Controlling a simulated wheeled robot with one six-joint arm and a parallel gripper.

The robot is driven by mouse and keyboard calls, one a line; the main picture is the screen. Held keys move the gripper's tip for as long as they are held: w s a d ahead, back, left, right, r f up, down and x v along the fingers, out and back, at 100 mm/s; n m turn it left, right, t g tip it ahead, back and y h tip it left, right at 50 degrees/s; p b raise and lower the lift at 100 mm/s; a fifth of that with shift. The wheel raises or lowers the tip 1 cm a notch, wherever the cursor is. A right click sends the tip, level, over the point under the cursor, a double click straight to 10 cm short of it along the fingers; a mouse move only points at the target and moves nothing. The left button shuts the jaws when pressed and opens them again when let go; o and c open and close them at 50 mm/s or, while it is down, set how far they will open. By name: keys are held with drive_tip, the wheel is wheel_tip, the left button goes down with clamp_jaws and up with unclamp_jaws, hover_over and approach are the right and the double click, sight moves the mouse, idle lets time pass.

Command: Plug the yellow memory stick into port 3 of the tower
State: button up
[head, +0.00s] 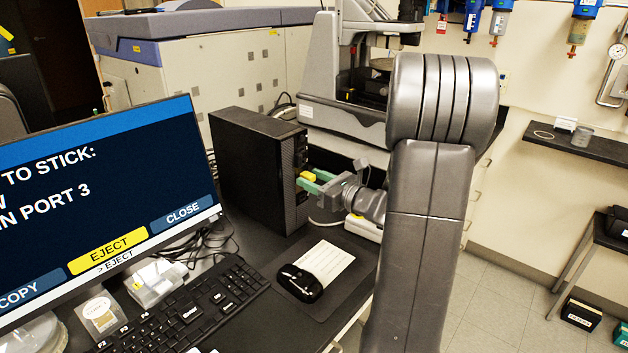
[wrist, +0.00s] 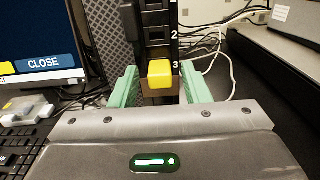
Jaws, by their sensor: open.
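The black tower (head: 255,170) stands on the desk beside the monitor. In the wrist view its front (wrist: 157,30) shows ports with the labels 2 and 3. The yellow memory stick (wrist: 160,73) is at the port labelled 3, its yellow end facing me; how deep it sits is hidden. The stick also shows in the head view (head: 307,176) against the tower's front. My gripper (wrist: 160,88) is open, with one green finger on each side of the stick and a visible gap at both sides.
The monitor (head: 100,200) shows "PORT 3" and a yellow EJECT button. Loose cables (wrist: 215,65) hang right of the tower. A grey instrument (head: 340,75) stands behind.

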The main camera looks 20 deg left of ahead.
drive_tip(key=v, duration=0.7)
drive_tip(key=shift+d, duration=0.1)
idle(0.4)
drive_tip(key=b+v, duration=0.1)
drive_tip(key=v, duration=1.2)
drive_tip(key=shift+s+d+b, duration=0.2)
drive_tip(key=shift+d+b, duration=0.05)
drive_tip(key=shift+b, duration=0.15)
drive_tip(key=p, duration=0.2)
approach(313, 180)
drive_tip(key=a, duration=0.3)
drive_tip(key=shift+w+a+r, duration=0.1)
drive_tip(key=shift+w+a, duration=0.4)
drive_tip(key=shift+w, duration=0.15)
